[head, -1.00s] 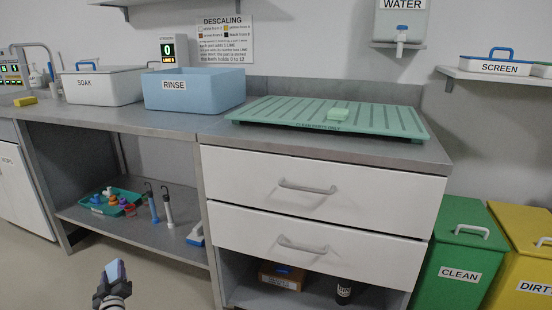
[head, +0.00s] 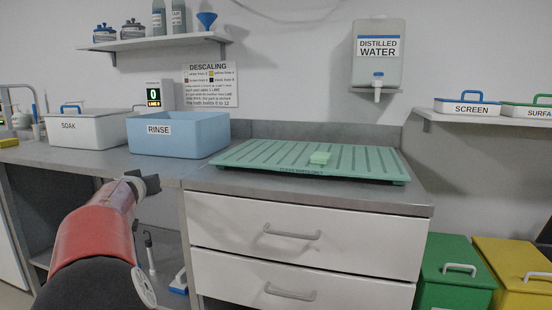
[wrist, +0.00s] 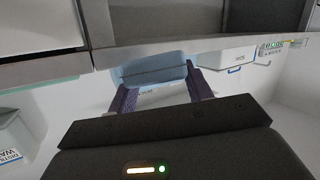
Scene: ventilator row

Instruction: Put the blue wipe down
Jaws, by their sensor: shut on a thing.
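The blue wipe (wrist: 152,66) shows in the wrist view as a pale blue piece between the two dark fingertips. My gripper (wrist: 157,82) is shut on it. In the head view my gripper (head: 148,183) is in front of the counter edge, below and left of the rinse tub, and the wipe cannot be made out there.
The blue rinse tub (head: 200,138) and white soak tub (head: 85,132) stand on the counter. Two drawers (head: 300,230) are shut below. A green bin (head: 455,275) and yellow bin (head: 510,270) stand at right. A distilled water tank (head: 379,55) hangs above.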

